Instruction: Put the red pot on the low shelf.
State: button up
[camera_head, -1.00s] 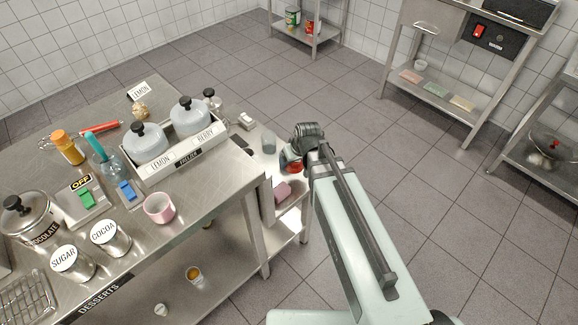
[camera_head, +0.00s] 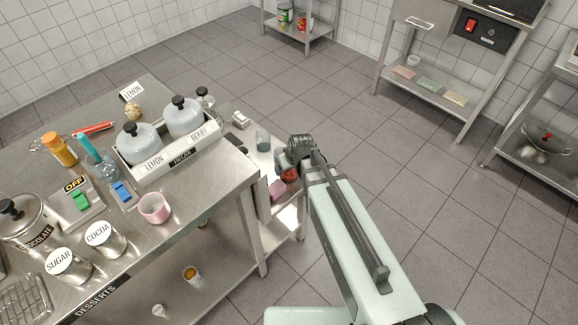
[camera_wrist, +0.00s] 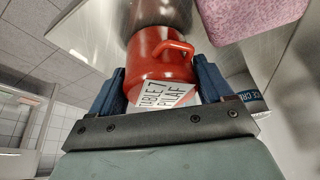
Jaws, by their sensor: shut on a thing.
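The red pot (camera_wrist: 160,65), with a loop handle and a "TABLE 7 PILAF" label, is between the two dark blue fingers of my gripper (camera_wrist: 160,82) in the wrist view. My gripper is shut on it. In the head view only a small part of the red pot (camera_head: 290,175) shows beneath my gripper (camera_head: 287,165), at the right end of the dessert table. A low metal shelf (camera_head: 229,258) runs under that table. Whether the pot touches a surface below cannot be told.
A pink block (camera_head: 277,189) lies close to the pot and a grey cup (camera_head: 262,139) stands behind it. The dessert table (camera_head: 190,222) is crowded. Its lower shelf holds an orange-filled cup (camera_head: 190,273). Metal racks stand at the back and right; the floor between is clear.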

jog(key=shift+f, duration=0.15)
jog(key=o, duration=1.3)
jog(key=shift+v, duration=3.9)
